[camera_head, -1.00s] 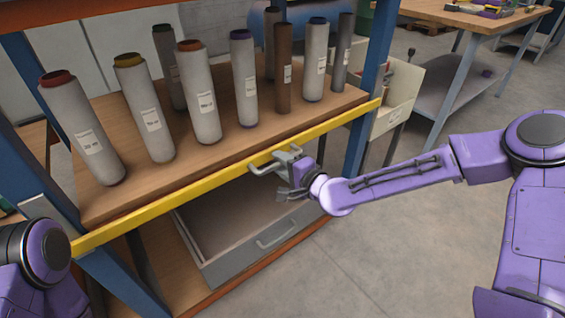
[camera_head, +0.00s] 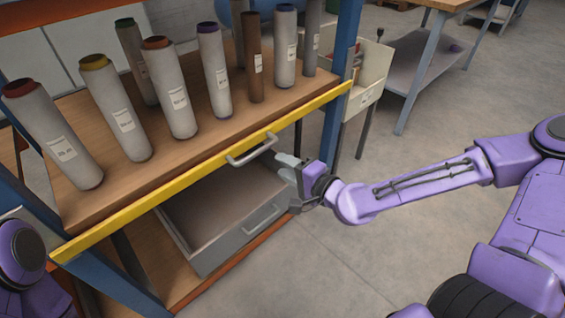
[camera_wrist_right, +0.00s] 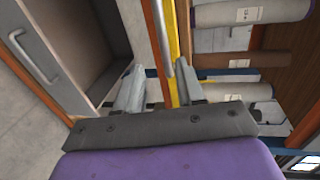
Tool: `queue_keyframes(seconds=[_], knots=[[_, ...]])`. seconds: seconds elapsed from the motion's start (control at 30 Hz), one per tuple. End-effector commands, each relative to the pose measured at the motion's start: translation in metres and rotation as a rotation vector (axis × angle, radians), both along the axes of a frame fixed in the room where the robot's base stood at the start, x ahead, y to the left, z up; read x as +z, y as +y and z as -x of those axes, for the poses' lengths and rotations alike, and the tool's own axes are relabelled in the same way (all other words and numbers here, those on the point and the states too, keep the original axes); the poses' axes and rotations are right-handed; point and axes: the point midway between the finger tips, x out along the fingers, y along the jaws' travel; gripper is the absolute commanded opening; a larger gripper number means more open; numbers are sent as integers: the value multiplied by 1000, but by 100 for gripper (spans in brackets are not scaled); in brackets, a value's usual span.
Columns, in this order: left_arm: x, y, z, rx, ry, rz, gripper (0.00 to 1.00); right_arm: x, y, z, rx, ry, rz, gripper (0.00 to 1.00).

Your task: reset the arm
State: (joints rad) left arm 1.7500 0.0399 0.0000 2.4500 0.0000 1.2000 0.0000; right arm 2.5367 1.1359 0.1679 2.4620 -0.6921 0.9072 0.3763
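My right gripper (camera_head: 292,180) is beside the front of the rack, just right of the handle (camera_head: 252,149) on the yellow beam (camera_head: 180,184). In the right wrist view its two fingers (camera_wrist_right: 162,92) stand apart with nothing between them that they hold; the gripper is open and clear of the handle. The rest of my right arm (camera_head: 420,190) reaches in from the right. On the left only a purple part of my left arm (camera_head: 25,255) shows; its gripper is out of view.
Several grey and brown rolls (camera_head: 172,92) with coloured caps stand on the wooden shelf (camera_head: 150,165). Below, an open grey drawer (camera_head: 222,246) with a handle juts out near my right gripper. A blue post (camera_head: 340,80) rises behind it.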

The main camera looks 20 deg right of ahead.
Motion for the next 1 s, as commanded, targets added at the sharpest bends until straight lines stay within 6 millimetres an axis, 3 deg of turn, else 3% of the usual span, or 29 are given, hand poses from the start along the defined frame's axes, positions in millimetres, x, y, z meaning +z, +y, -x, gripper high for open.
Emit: queue_keyframes(seconds=[0.3, 0.37, 0.43, 0.57, 0.7, 0.8, 1.0], knots=[[0, 0, 0, 0, 0, 0, 43, 0, 0, -1, 1, -5, 11, 38], [0, 0, 0, 0, 0, 0, 43, -2, -7, -2, -32, 1, 30, 38], [0, 0, 0, 0, 0, 0, 43, -17, -20, -2, -98, 57, 74, 38], [0, 0, 0, 0, 0, 0, 43, -89, -37, 25, -140, 268, 278, 38], [0, 0, 0, 0, 0, 0, 43, -167, -59, 79, -128, 499, 537, 38], [0, 0, 0, 0, 0, 0, 43, -210, -75, 126, -88, 642, 726, 38], [0, 0, 0, 0, 0, 0, 43, -261, -97, 207, 49, 823, 1012, 38]])
